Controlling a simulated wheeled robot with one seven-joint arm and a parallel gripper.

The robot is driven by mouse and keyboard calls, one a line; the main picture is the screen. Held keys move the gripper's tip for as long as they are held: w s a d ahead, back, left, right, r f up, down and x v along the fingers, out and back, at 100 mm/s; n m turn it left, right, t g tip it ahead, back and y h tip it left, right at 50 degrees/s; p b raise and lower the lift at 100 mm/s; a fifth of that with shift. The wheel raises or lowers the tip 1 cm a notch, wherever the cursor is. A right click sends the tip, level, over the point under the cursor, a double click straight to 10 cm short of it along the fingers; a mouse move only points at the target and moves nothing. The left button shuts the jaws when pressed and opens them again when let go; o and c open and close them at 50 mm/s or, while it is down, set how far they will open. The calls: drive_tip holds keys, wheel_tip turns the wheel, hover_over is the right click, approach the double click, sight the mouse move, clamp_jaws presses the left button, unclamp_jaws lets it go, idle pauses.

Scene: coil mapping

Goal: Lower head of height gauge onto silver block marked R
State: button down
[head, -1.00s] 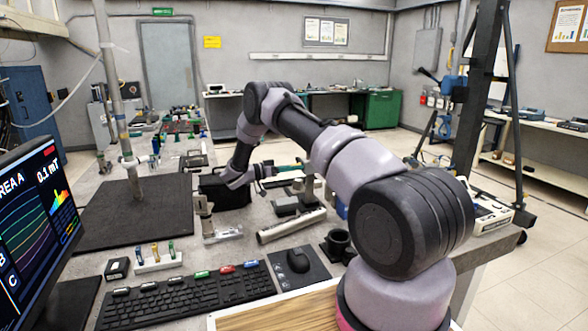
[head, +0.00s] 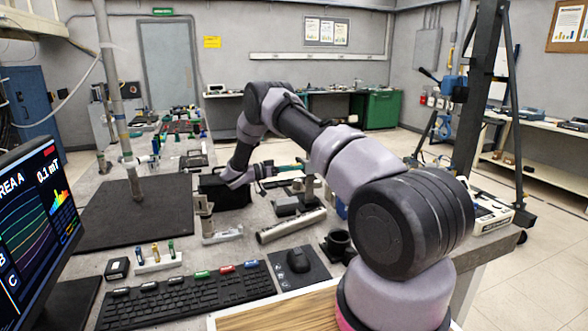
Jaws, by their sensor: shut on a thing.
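My gripper (head: 264,171) is at the far side of the bench, pointing right, beside a slim upright stand (head: 309,187) that may be the height gauge. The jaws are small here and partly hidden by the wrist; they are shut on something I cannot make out. Another upright post on a pale base (head: 206,210) stands nearer, left of the arm. Dark grey blocks (head: 286,206) lie below and right of the gripper. No R can be read on any block, so I cannot tell which is the silver block or whether the head touches it.
A black box (head: 222,192) sits just below the wrist. A tall pole (head: 116,100) rises from the black mat (head: 105,217) at left.

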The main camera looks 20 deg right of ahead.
wheel_tip(320, 180, down, 7)
idle(0.5)
drive_tip(key=c, duration=0.6)
unclamp_jaws()
drive_tip(key=a, duration=1.1)
